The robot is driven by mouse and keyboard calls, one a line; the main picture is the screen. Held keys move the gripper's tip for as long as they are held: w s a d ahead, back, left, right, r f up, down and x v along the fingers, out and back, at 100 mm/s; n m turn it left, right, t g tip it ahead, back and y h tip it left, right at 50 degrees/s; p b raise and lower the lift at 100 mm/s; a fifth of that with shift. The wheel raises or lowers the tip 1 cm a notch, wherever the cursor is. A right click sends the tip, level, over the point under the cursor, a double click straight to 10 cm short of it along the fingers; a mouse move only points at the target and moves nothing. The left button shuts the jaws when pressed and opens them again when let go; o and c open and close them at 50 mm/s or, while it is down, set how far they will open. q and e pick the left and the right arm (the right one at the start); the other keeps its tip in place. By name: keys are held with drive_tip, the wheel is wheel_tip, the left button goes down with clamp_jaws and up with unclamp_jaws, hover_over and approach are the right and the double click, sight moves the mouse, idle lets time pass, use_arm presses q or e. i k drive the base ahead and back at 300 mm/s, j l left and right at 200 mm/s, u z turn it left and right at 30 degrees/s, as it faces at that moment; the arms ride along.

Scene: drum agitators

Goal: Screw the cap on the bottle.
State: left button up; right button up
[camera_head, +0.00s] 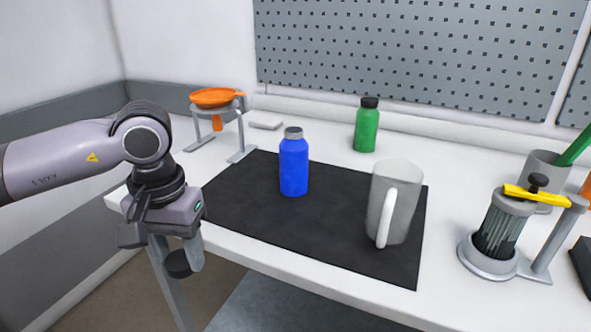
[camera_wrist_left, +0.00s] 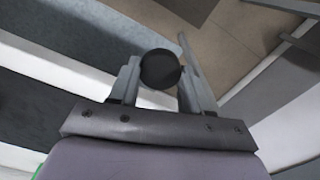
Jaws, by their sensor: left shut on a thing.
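A blue bottle (camera_head: 293,165) with a grey, capless-looking neck stands upright on the black mat (camera_head: 260,222). My left gripper (camera_head: 184,262) is at the left, in front of the table edge and lower left of the bottle. It is shut on a round black cap (camera_head: 178,264), held over the floor and apart from the bottle. In the left wrist view the cap (camera_wrist_left: 160,69) sits between the two fingers of the left gripper (camera_wrist_left: 158,78). My right gripper is in neither view.
A grey mug (camera_head: 402,195) stands on the mat right of the bottle. A green bottle (camera_head: 366,128) with a black cap stands behind. An orange funnel-like piece (camera_head: 214,97) on a grey stand is back left. A grey device with a yellow bar (camera_head: 535,196) stands at right.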

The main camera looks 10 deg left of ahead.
sight(293, 149)
drive_tip(key=j+z, duration=0.3)
drive_tip(key=k+j+z, duration=0.15)
drive_tip(key=j+z, duration=0.2)
drive_tip(key=k+j+z, duration=0.15)
drive_tip(key=j+z, duration=0.15)
